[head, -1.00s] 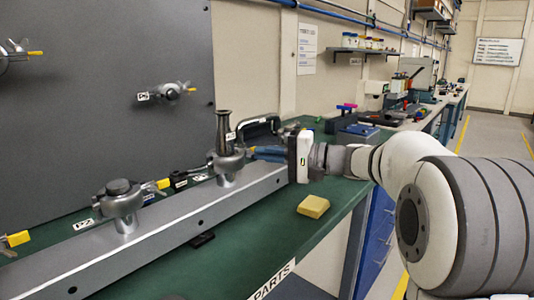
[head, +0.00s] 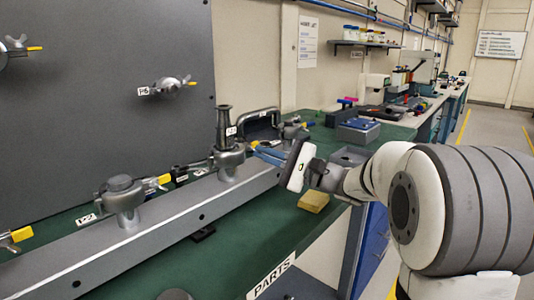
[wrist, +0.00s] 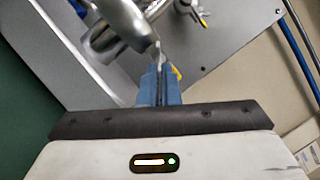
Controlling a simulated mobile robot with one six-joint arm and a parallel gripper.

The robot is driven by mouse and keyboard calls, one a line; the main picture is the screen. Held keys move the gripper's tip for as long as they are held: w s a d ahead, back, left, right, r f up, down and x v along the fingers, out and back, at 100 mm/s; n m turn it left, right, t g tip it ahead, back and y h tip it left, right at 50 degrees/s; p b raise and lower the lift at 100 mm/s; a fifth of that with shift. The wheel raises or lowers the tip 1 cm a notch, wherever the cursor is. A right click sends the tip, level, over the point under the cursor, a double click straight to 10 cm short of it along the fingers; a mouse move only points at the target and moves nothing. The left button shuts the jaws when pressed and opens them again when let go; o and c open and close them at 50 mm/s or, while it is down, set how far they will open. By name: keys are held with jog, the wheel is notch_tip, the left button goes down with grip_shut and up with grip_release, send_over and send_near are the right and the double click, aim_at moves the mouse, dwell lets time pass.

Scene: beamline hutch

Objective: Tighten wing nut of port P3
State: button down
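The P3 port appears to be the metal clamp (head: 229,158) with an upright tube, standing on the grey rail; the label beside it is too blurred to read. My gripper (head: 259,150) reaches it from the right, its blue fingers at the clamp's right side. In the wrist view, the fingers (wrist: 160,72) are close together, with a thin metal wing of the wing nut (wrist: 157,52) between their tips. A yellow tip shows just right of them. The clamp body (wrist: 122,22) is above. The rest of the nut is hidden by the fingers.
The grey rail (head: 160,222) runs along the green bench. The P2 clamp (head: 122,196) stands to the left, another clamp (head: 293,128) behind. A yellow block (head: 313,202) lies below my gripper. A dark panel (head: 90,80) rises at the left.

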jog(key=c, duration=2.1)
grip_release()
jog(key=shift+f, duration=0.1)
jog(key=shift+o, duration=0.9)
jog(key=v, duration=0.8)
jog(key=shift+p, duration=0.4)
